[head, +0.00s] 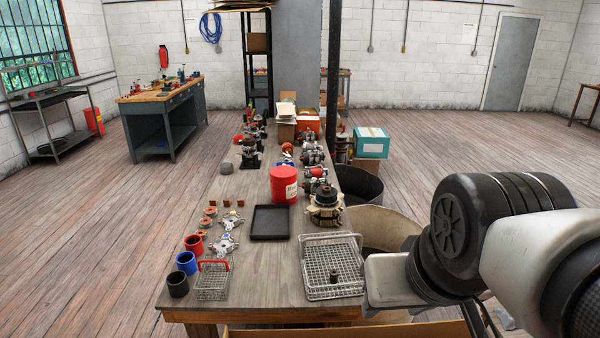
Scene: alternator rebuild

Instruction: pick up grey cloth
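I cannot clearly make out the grey cloth. A small pale grey-blue patch (504,314) shows low at the right, mostly hidden behind my arm; I cannot tell whether it is cloth. A small grey lump (227,168) lies on the left edge of the long workbench (262,275), too small to name. My arm fills the lower right of the head view, beside the bench's right edge. Its fingertips do not show.
The bench holds a wire tray (315,290), a small wire basket (212,284), a black tray (270,222), a red canister (284,185), cups and alternator parts. A large bin (372,222) stands right of it, partly behind my arm. The left floor (110,235) is clear.

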